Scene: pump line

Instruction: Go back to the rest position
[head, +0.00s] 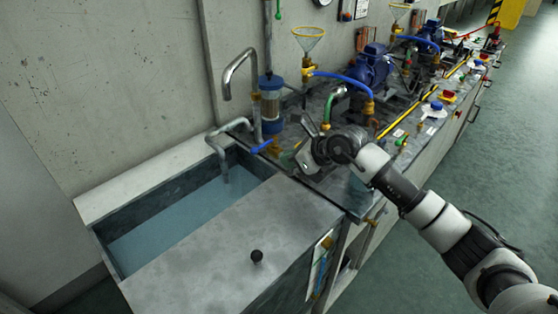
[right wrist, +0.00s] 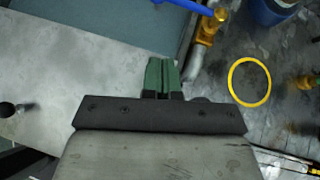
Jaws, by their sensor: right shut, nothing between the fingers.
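My right gripper (head: 308,152) is at the end of my right arm, which reaches in from the lower right in the head view. It is held above the bench near the right side of the water tank (head: 103,252). In the right wrist view its two green fingertips (right wrist: 162,75) are together, with nothing between them. They are near the edge between the grey tank cover (right wrist: 80,70) and the dark bench top (right wrist: 225,125). My left gripper is not in view.
A valve with a blue handle (head: 262,147) and a bent metal pipe (head: 238,70) are close to the gripper's left. Blue pumps (head: 374,68), hoses and a yellow funnel (head: 308,40) line the bench behind. A black knob (head: 256,256) stands on the cover. The green floor (head: 505,150) at right is clear.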

